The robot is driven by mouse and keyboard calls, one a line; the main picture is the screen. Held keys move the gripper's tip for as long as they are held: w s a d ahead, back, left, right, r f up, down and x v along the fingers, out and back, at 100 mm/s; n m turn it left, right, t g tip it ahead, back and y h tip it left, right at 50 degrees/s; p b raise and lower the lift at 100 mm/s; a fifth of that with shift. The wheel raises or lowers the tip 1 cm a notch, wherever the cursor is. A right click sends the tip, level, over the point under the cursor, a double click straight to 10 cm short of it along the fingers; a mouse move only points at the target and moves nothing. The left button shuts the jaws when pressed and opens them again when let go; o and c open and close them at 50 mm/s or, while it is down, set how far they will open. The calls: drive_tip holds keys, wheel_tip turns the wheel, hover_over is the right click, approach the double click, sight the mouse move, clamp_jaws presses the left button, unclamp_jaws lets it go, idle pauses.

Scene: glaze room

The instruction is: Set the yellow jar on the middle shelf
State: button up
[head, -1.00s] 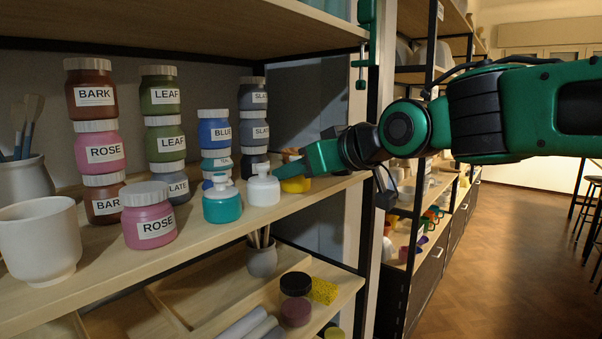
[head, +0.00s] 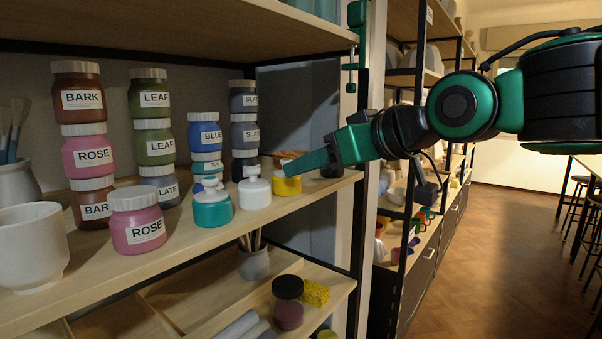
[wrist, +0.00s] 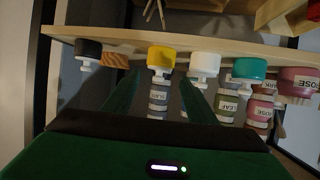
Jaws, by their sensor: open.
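The yellow jar (head: 287,186) stands upright on the middle shelf (head: 190,243), near its front edge, to the right of a white jar. My gripper (head: 290,168) is open, with its fingers reaching in from the right by the jar's top; they hide part of it. In the wrist view, which is upside down, the yellow jar (wrist: 161,57) shows between and just beyond the two spread fingertips (wrist: 160,77). No finger visibly clamps it; I cannot tell whether one touches it.
A white jar (head: 255,193) and a teal jar (head: 212,209) stand close on the left. A dark jar (head: 332,171) is at the shelf's right end. Stacked labelled jars stand behind. A shelf post (head: 350,200) and green clamp (head: 355,40) flank my arm.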

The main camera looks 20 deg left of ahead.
drive_tip(key=shift+v, duration=2.05)
drive_tip(key=w+d+f+m+h, duration=0.1)
drive_tip(key=d+f+m+h, duration=0.2)
drive_tip(key=d+f, duration=0.5)
drive_tip(key=w+d+f+m+h, duration=0.2)
drive_tip(key=d+f+h, duration=0.15)
drive_tip(key=d, duration=0.85)
drive_tip(key=w+d+f+m+h, duration=0.1)
drive_tip(key=d+f+m+h, duration=0.15)
drive_tip(key=d+f, duration=0.6)
drive_tip(key=s+d+f+m+g+h, duration=0.1)
drive_tip(key=s+d+f+m+g, duration=0.2)
drive_tip(key=s+d, duration=0.4)
drive_tip(key=s+d+f+m+g+h, duration=0.1)
drive_tip(key=s+d+f+m, duration=0.25)
drive_tip(key=d+f, duration=0.4)
drive_tip(key=s+d+f+m+g, duration=0.1)
drive_tip(key=s+d+f+m, duration=0.1)
drive_tip(key=s, duration=0.5)
drive_tip(key=s+d+f+m+g, duration=0.1)
drive_tip(key=s+d+f+g, duration=0.1)
drive_tip(key=s+d, duration=0.3)
drive_tip(key=s, duration=0.2)
drive_tip(key=shift+s+m+g, duration=0.25)
drive_tip(key=shift+m+g, duration=0.05)
drive_tip(key=shift+m, duration=0.1)
